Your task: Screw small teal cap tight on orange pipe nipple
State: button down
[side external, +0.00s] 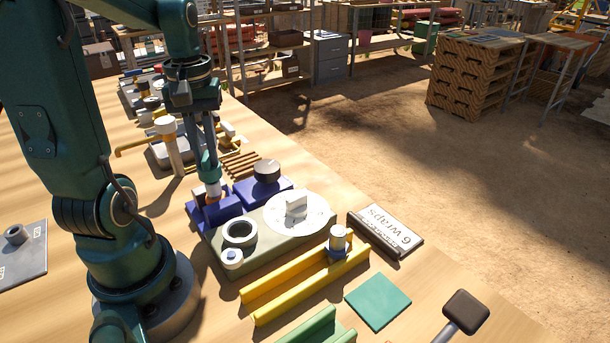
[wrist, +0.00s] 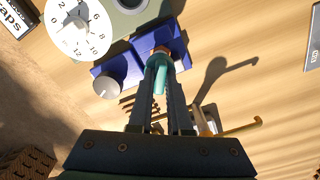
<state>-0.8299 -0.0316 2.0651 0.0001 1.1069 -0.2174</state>
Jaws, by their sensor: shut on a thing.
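My gripper (side external: 209,170) points down over the left blue block (side external: 219,210). It is shut on the small teal cap (wrist: 160,78), which sits between the two fingertips in the wrist view. The orange pipe nipple (wrist: 160,50) shows just beyond the cap, at the blue block (wrist: 172,40). In the side view the nipple (side external: 214,190) stands in the block directly below the fingertips. The cap and nipple line up closely, but I cannot tell how far the threads are engaged, as the fingers partly hide the joint.
A second blue block (side external: 245,192) with a dark round-topped cylinder (side external: 267,168) stands close beside. A green-grey plate (side external: 262,248) carries a white numbered dial (side external: 318,218) and a ring. A yellow hooked rod (wrist: 240,128) is near the fingers.

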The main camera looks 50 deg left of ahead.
jog(key=shift+f, duration=0.25)
jog(key=shift+f, duration=0.75)
jog(key=m, duration=0.4)
jog(key=shift+f+m, duration=0.1)
jog(key=shift+m, duration=0.2)
jog(key=m, duration=0.3)
jog(key=shift+f, duration=0.1)
jog(key=shift+m, duration=0.3)
